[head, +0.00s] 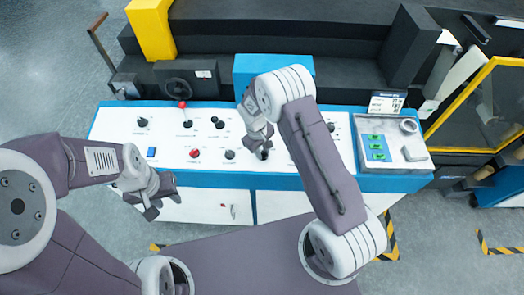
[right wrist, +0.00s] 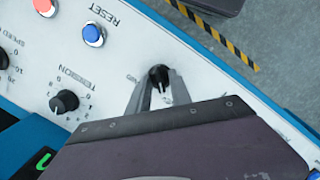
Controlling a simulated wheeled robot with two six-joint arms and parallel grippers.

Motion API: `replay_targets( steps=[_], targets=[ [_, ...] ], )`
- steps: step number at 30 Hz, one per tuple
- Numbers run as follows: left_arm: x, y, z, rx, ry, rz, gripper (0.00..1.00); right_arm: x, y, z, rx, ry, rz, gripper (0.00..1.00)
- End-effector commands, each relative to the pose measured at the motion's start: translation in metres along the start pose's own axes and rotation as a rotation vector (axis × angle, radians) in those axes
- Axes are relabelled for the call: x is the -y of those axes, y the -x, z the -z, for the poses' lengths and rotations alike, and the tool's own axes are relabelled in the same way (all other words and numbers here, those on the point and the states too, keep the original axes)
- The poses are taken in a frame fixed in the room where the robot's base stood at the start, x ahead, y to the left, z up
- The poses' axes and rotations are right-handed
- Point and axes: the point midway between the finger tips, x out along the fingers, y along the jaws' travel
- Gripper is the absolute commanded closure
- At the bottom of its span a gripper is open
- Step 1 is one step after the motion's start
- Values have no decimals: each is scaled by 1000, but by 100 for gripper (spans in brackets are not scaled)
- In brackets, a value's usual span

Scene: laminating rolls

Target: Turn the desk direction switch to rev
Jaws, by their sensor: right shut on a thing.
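The desk direction switch (right wrist: 158,78) is a small black knob on the white panel, seen in the right wrist view with a light pointer line facing down the picture. A partly hidden label beside it seems to read FWD. My right gripper (right wrist: 158,88) has its two grey fingers closed on either side of the knob. In the head view the right gripper (head: 263,148) reaches down to the panel and mostly hides the knob. My left gripper (head: 160,200) hangs empty with fingers apart, in front of the desk's left part.
The white desk panel (head: 110,125) carries several knobs, buttons and a red-topped lever (head: 182,105). Close to the switch are the TENSION knob (right wrist: 64,102) and the blue RESET button (right wrist: 93,35). A grey tray (head: 412,150) with green-marked items sits at the desk's right end.

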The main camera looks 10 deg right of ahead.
Motion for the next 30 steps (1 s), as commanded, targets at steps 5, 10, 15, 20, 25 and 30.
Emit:
replay_targets(
  steps=[5, 10, 15, 20, 25, 30],
  targets=[
    [0, 0, 0, 0, 0, 0, 64, -1, 1, 0, 1, 0, -1, 68],
    [0, 0, 0, 0, 0, 0, 64, 0, 0, 0, 0, -1, 0, 68],
    [0, -8, -1, 0, 0, 0, 64, 0, 19, 1, -6, -1, -2, 68],
    [0, -17, -2, 0, 0, 0, 64, 0, 56, 1, -6, -1, -2, 68],
    [0, -22, -2, 0, 0, 0, 64, 0, 84, 0, -4, -1, -2, 68],
    [0, -22, -2, 0, 0, 0, 64, 0, 92, -1, 0, -1, 0, 68]
  ],
)
